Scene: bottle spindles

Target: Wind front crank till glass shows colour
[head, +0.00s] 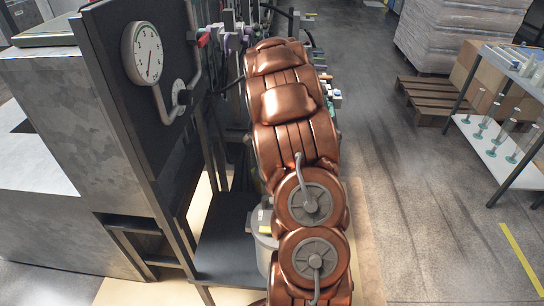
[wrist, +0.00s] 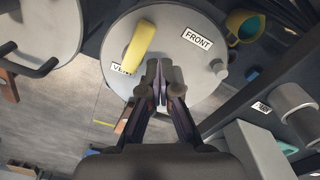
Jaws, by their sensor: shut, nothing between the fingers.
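In the wrist view a pale round disc (wrist: 190,75) carries a label reading FRONT (wrist: 198,38). A yellow bar (wrist: 137,47) stands out from it, and a small pale knob (wrist: 222,72) sits near its right edge. A second label (wrist: 121,69) is partly covered by the yellow bar. My gripper (wrist: 161,72) is shut and empty, its fingertips over the disc, just right of the yellow bar's lower end. I cannot tell whether they touch the disc. In the head view my copper arm hides the gripper. I cannot make out a sight glass or its colour.
In the head view a dial gauge (head: 147,53) is on a dark panel at left, and a grey pot (head: 263,225) stands beside my arm. A rack (head: 510,170) with glassware and a pallet (head: 430,95) are at right. The aisle floor (head: 410,190) is clear.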

